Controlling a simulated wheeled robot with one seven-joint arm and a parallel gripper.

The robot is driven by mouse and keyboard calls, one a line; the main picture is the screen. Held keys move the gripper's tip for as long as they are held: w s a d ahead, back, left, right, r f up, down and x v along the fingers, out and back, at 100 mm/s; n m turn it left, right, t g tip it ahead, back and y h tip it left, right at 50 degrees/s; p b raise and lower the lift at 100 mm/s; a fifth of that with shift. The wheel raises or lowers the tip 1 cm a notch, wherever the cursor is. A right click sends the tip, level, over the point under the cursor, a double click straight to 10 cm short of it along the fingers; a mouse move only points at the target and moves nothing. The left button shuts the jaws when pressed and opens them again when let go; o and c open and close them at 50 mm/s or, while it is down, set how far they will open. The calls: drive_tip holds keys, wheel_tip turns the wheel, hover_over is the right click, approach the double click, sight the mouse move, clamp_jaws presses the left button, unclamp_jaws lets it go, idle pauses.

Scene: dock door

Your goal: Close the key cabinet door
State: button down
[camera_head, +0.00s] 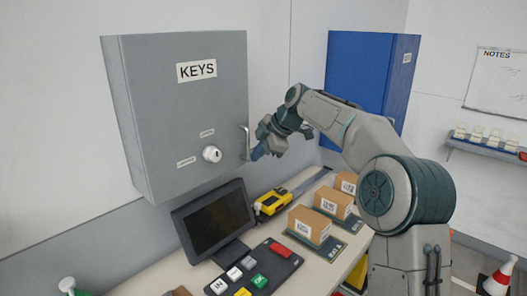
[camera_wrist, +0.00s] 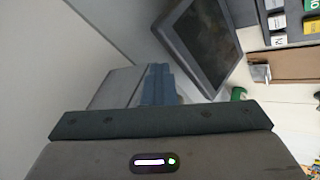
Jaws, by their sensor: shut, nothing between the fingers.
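The grey key cabinet (camera_head: 155,110) hangs on the wall at the left, labelled KEYS. Its door (camera_head: 195,110) looks flush or nearly flush with the box; I cannot tell if a small gap is left. The door has a round lock (camera_head: 212,154) and an upright bar handle (camera_head: 245,142) near its right edge. My gripper (camera_head: 257,153) is shut and empty, with its blue fingertips close by the handle's lower end at the door's right edge. I cannot tell whether they touch. In the wrist view the shut fingers (camera_wrist: 158,85) point away from the camera.
Below the cabinet, a desk holds a dark monitor (camera_head: 213,219), a button panel (camera_head: 256,270), a yellow device (camera_head: 272,202) and small cartons (camera_head: 310,225). A blue cabinet (camera_head: 355,70) stands behind my arm. A wall shelf (camera_head: 485,147) is at far right.

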drive_tip(key=shift+a+r, duration=0.25)
drive_tip(key=shift+a, duration=0.15)
drive_tip(key=s+d+r+b, duration=0.3)
drive_tip(key=d+r, duration=0.4)
drive_tip(key=d, duration=0.3)
drive_tip(key=s+d+f+m+h, duration=0.2)
drive_tip(key=s+d+f+m, duration=0.2)
drive_tip(key=s+f+m, duration=0.3)
drive_tip(key=s+d+f+m+h, duration=0.2)
drive_tip(key=s+d+f+m, duration=0.2)
drive_tip(key=s, duration=1.2)
drive_tip(key=s+d+f+m+h, duration=0.2)
drive_tip(key=s+d+f+m, duration=0.3)
drive_tip(key=s+f+m, duration=0.5)
drive_tip(key=s+m, duration=0.1)
drive_tip(key=s, duration=0.1)
drive_tip(key=shift+s+f+m+t+h, duration=0.2)
drive_tip(key=shift+s+m+t+h, duration=0.1)
drive_tip(key=shift+s+t+h, duration=0.1)
